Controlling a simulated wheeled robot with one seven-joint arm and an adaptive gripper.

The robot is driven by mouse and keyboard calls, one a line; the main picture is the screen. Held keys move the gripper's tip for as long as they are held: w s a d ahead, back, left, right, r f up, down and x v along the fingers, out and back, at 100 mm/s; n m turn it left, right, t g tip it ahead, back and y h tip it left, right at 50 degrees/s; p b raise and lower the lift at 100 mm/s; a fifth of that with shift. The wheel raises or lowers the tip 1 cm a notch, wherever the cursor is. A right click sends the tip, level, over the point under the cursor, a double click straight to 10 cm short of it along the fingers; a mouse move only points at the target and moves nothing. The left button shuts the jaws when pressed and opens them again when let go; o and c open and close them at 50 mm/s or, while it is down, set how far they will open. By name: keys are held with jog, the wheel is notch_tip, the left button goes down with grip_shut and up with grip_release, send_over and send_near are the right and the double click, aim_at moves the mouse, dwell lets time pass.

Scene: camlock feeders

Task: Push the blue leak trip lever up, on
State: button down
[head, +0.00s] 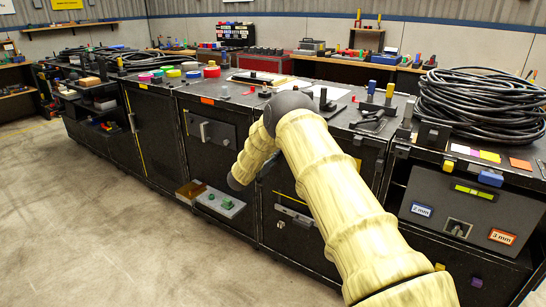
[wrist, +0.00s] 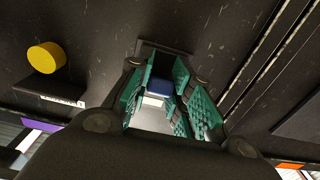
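In the wrist view, a small dark-blue block (wrist: 184,88), probably the blue lever's handle, shows at the far end of the gap between my fingers. A pale strip or plate (wrist: 152,101) lies just below it. My gripper (wrist: 168,88) has teal ribbed fingers standing apart on either side of the blue block. I cannot tell whether either finger touches it.
A round yellow knob (wrist: 46,57) sticks out of the dark panel to the left in the wrist view. In the head view, a coiled black cable (head: 482,103) lies on the counter at right, and a small grey tray (head: 220,202) juts from the cabinets. The floor at left is clear.

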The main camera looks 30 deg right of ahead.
jog(key=shift+r, duration=0.1)
jog(key=shift+a+r+y+p, duration=0.1)
jog(key=shift+r+y+p, duration=0.4)
jog(key=shift+y+p, duration=0.55)
jog(key=r+g+y+p, duration=0.1)
jog(key=y+p, duration=0.1)
jog(key=p, duration=0.3)
jog(key=shift+s+r+g, duration=0.1)
jog(key=shift+r+g, duration=0.05)
jog(key=shift+g, duration=0.25)
jog(key=y+p, duration=0.1)
jog(key=p, duration=0.1)
jog(key=r+g+y+p, duration=0.1)
jog(key=y+p, duration=0.3)
jog(key=p, duration=0.1)
jog(key=shift+r+g, duration=0.1)
jog(key=shift+g, duration=0.3)
jog(key=c, duration=1.3)
grip_release()
